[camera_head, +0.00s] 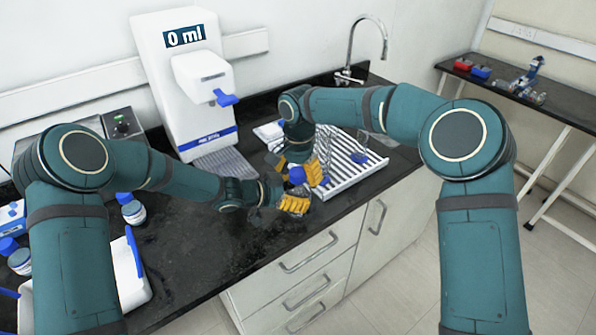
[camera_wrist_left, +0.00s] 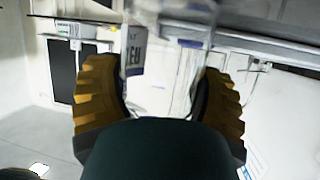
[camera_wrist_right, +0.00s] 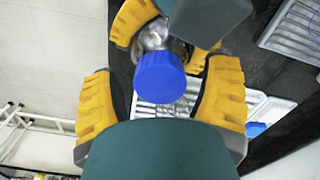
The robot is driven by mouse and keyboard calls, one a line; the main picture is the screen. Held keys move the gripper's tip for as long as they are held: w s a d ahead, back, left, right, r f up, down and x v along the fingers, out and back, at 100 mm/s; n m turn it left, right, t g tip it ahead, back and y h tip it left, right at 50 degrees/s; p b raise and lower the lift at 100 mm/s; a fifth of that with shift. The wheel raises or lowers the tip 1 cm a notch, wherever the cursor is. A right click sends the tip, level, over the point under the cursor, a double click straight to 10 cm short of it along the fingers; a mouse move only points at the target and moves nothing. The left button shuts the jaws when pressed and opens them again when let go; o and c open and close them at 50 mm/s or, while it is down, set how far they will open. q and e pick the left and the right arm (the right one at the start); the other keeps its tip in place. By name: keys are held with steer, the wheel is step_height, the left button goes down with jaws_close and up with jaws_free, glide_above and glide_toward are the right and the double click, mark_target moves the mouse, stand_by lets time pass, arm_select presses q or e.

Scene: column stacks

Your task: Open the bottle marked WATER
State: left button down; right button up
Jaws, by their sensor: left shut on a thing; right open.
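A clear bottle with a blue screw cap (camera_head: 297,175) is above the counter, between my two grippers. My left gripper (camera_head: 293,203) is shut on the bottle's body; in the left wrist view the clear bottle (camera_wrist_left: 168,75) stands between the fingers. Its label (camera_wrist_left: 133,50) is only partly visible and I cannot read the word. My right gripper (camera_head: 313,172) is open at the cap. In the right wrist view the cap (camera_wrist_right: 160,78) sits on the bottle between the open fingers, with a gap on each side. The left gripper's fingers (camera_wrist_right: 135,20) show beyond it.
A white dispenser (camera_head: 190,80) reading 0 ml stands at the back. A white ribbed drying rack (camera_head: 345,175) is just behind and right of my grippers. Blue-capped jars (camera_head: 134,213) and a white container (camera_head: 130,275) stand at left. A side table (camera_head: 520,90) is far right.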

jaws_close()
steer(key=shift+c, duration=0.3)
jaws_free()
steer(key=shift+o, duration=0.3)
step_height(320, 180, up, 8)
steer(key=shift+f, duration=4)
